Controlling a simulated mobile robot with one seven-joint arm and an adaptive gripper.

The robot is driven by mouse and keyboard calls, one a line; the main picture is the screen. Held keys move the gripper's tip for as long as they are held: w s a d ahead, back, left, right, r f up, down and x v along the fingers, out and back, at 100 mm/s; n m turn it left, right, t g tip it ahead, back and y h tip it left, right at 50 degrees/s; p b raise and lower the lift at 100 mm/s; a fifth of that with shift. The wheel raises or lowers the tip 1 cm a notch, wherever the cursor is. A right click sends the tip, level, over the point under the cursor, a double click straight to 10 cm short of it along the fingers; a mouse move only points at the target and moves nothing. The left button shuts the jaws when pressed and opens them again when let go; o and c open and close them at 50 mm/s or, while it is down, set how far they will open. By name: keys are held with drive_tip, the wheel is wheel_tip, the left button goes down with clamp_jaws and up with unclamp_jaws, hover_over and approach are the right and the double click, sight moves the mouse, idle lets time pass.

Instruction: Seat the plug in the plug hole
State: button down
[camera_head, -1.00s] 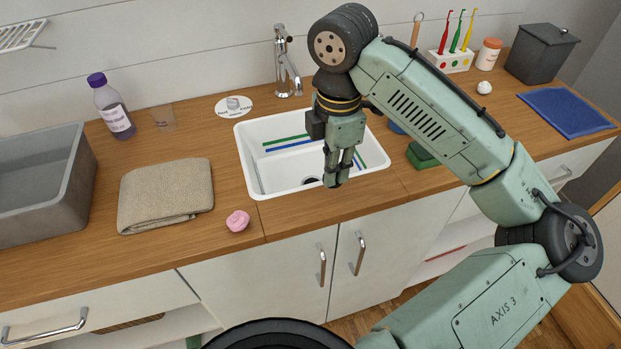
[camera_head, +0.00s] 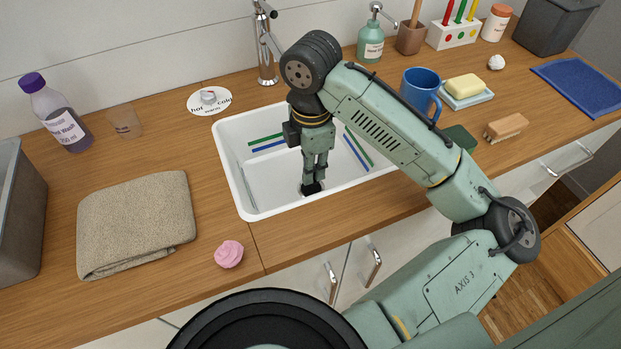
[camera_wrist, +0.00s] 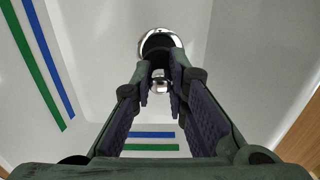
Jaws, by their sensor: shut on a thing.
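My gripper (camera_head: 313,186) points down inside the white sink (camera_head: 232,165), with its fingertips low near the sink floor. In the wrist view, my gripper (camera_wrist: 159,86) is shut on the plug's small chrome knob (camera_wrist: 159,76). The dark area beyond the knob seems to be the plug's body, partly hidden by the fingertips. The plug hole's chrome rim (camera_wrist: 161,31) shows around the far side of that dark area. The plug is at or just over the hole; I cannot tell whether it sits fully in it.
Blue and green stripes (camera_wrist: 150,141) mark the sink walls. The tap (camera_head: 266,50) stands behind the sink. A folded towel (camera_head: 137,222) and a pink lump (camera_head: 229,254) lie to the left. A blue mug (camera_head: 420,92) and soap dish (camera_head: 467,95) stand to the right.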

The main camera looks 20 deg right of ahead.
drive_tip(key=shift+f, duration=2.25)
drive_tip(key=c, duration=1.6)
unclamp_jaws()
drive_tip(key=shift+f, duration=0.15)
wheel_tip(320, 180, up, 12)
drive_tip(key=shift+r, duration=0.2)
drive_tip(key=shift+w+a, duration=0.1)
drive_tip(key=shift+w, duration=0.05)
